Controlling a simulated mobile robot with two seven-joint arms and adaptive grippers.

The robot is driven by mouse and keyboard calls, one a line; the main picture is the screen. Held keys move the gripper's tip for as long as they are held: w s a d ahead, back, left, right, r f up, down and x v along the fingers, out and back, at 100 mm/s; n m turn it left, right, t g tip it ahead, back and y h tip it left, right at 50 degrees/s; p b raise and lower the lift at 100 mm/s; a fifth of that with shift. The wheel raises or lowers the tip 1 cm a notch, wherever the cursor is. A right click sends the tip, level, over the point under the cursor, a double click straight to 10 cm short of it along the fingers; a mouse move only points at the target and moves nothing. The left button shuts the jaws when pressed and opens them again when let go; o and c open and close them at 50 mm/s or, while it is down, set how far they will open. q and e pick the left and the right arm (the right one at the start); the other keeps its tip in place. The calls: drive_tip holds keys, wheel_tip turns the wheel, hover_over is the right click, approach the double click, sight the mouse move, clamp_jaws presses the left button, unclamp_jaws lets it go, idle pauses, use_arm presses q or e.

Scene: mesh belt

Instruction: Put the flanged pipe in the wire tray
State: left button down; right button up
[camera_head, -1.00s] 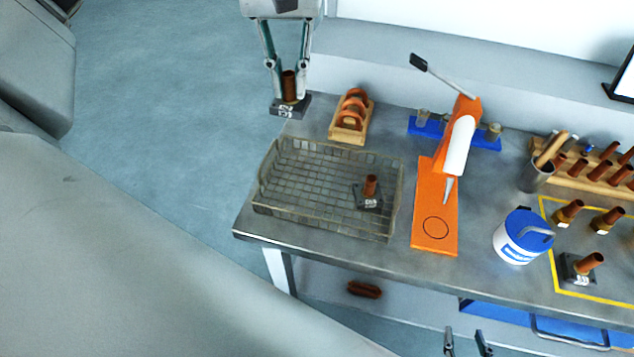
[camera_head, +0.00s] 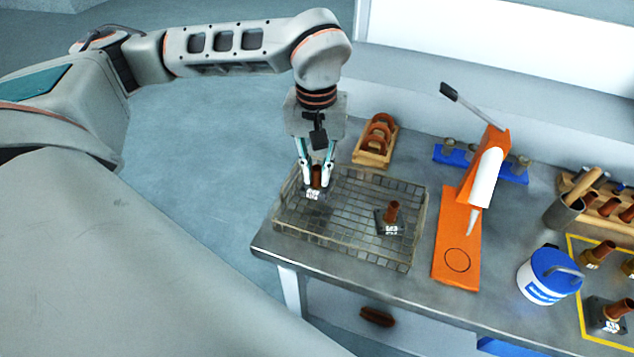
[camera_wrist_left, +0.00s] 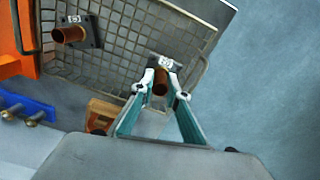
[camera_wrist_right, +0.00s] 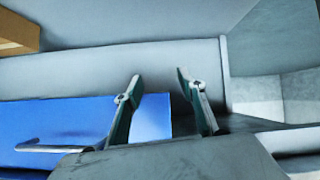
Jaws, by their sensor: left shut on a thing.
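My left gripper (camera_head: 316,184) is shut on a flanged pipe (camera_head: 316,176), a copper-brown tube on a dark square plate with a white label. The pipe is upright, plate down, at the back left corner of the wire tray (camera_head: 350,212). In the left wrist view the held pipe (camera_wrist_left: 160,84) is between the fingertips, near the tray's mesh wall; I cannot tell whether its plate touches the tray. Another flanged pipe (camera_head: 391,214) stands in the tray's right part. A third (camera_head: 618,312) stands at the far right. My right gripper (camera_wrist_right: 158,92) is open and empty.
A wooden rack (camera_head: 374,148) with copper rings is behind the tray. An orange press stand (camera_head: 457,240) with a raised lever is to its right, then a blue-and-white tub (camera_head: 549,277). The tray's middle is clear. A blue bin (camera_wrist_right: 60,125) shows in the right wrist view.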

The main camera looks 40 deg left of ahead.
sight(317, 184)
use_arm(q)
drive_tip(key=shift+f, duration=1.9)
drive_tip(key=c, duration=2)
unclamp_jaws()
drive_tip(key=shift+f, duration=0.15)
wheel_tip(317, 184, up, 12)
drive_tip(key=shift+r, duration=0.15)
drive_tip(key=shift+s, duration=0.1)
